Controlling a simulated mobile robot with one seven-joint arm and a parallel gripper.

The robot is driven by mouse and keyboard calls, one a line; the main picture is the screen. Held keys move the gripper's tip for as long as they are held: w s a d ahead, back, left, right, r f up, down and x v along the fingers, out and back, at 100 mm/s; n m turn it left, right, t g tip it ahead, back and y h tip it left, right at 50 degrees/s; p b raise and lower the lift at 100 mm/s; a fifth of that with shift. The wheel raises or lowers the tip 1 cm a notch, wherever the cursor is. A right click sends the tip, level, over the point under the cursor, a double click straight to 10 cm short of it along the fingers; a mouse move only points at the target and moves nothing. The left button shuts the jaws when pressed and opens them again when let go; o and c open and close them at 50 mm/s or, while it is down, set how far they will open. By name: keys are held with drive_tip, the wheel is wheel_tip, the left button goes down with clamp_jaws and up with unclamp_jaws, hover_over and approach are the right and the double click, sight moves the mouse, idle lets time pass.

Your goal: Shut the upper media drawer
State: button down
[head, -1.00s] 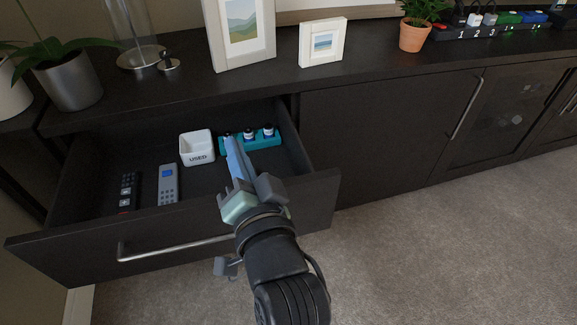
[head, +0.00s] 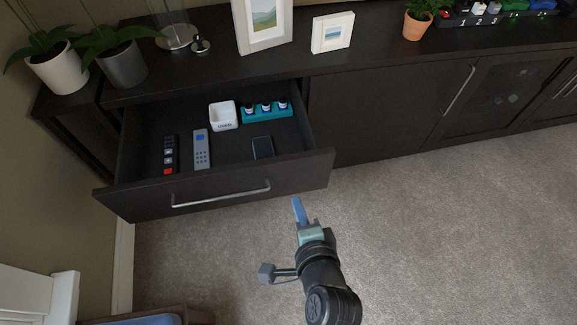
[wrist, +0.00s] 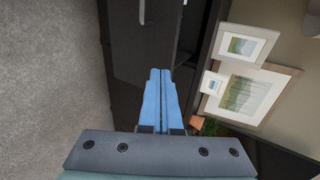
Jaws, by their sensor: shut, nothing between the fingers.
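The upper media drawer (head: 238,199) is pulled out from the dark media cabinet (head: 375,105). Its silver bar handle (head: 221,195) runs across the front. In the head view my gripper (head: 297,202) is in front of the drawer's right part, over the carpet, with its blue fingers pointing at the drawer front. The fingers are together and hold nothing. In the wrist view the shut fingers (wrist: 160,98) point toward the dark drawer front (wrist: 143,40), which shows part of the handle. I cannot tell whether the fingertips touch the front.
The drawer holds a white box (head: 223,116), a teal tray with small bottles (head: 267,112), two remotes (head: 201,150) and a dark phone-like item (head: 263,148). Picture frames and plants stand on the cabinet top. Carpet (head: 430,240) is clear at the right. A wooden-edged piece (head: 160,318) is at lower left.

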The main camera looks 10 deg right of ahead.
drive_tip(key=b, duration=0.2)
approach(284, 163)
wheel_tip(284, 163, down, 4)
drive_tip(key=w, duration=0.2)
drive_tip(key=shift+w+d+r, duration=0.1)
drive_tip(key=shift+w+r, duration=0.05)
drive_tip(key=shift+w, duration=0.4)
drive_tip(key=shift+w+r, duration=0.15)
drive_tip(key=shift+w, duration=0.4)
drive_tip(key=shift+w+b, duration=0.3)
drive_tip(key=shift+w, duration=0.35)
drive_tip(key=shift+w, duration=0.1)
